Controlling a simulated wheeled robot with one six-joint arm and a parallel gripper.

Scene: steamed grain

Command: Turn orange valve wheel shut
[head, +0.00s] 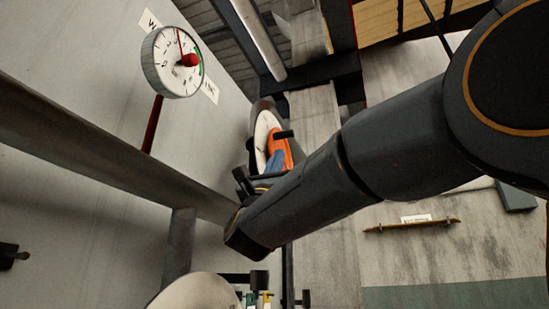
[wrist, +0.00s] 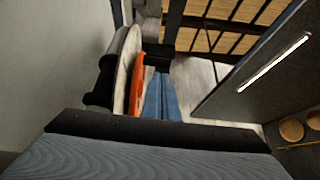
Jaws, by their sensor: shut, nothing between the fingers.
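The orange valve wheel (head: 285,150) is near the middle of the head view, partly hidden by my arm. A dark handle sticks out from it, and a pale round plate (head: 263,135) stands behind it. In the wrist view the wheel (wrist: 138,82) shows nearly edge-on, just left of my gripper. My gripper (wrist: 160,76) is shut and empty, its two blue fingers side by side. The fingers lie close beside the wheel; I cannot tell whether they touch it. In the head view my gripper (head: 275,160) is in front of the wheel's lower part.
A thick grey beam (head: 95,140) crosses the left side. A dark panel (wrist: 265,65) with a bright strip stands right of my gripper. A thin shelf (head: 412,226) is at the right wall.

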